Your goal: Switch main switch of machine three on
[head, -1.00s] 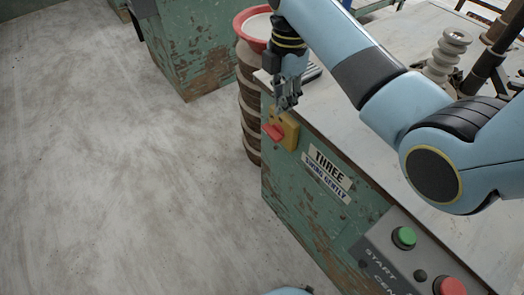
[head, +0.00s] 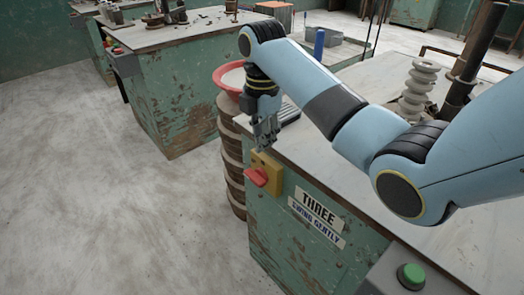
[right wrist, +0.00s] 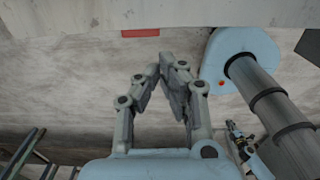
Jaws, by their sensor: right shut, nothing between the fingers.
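The main switch of machine three is a yellow plate (head: 268,170) with a red handle (head: 256,177), on the green side of the machine near its top left corner. The handle sticks out to the left and lies roughly level. A red strip (right wrist: 140,33) at the top of the right wrist view looks like this handle. My right gripper (head: 266,146) points down just above the switch, shut and empty. Its fingertips (right wrist: 167,66) meet in the right wrist view, apart from the red strip. My left gripper does not show in the head view.
A sign (head: 317,214) reads THREE, SWING GENTLY. A green button (head: 411,276) sits on a grey panel lower right. Another green machine (head: 190,85) stands behind. The floor at left is clear.

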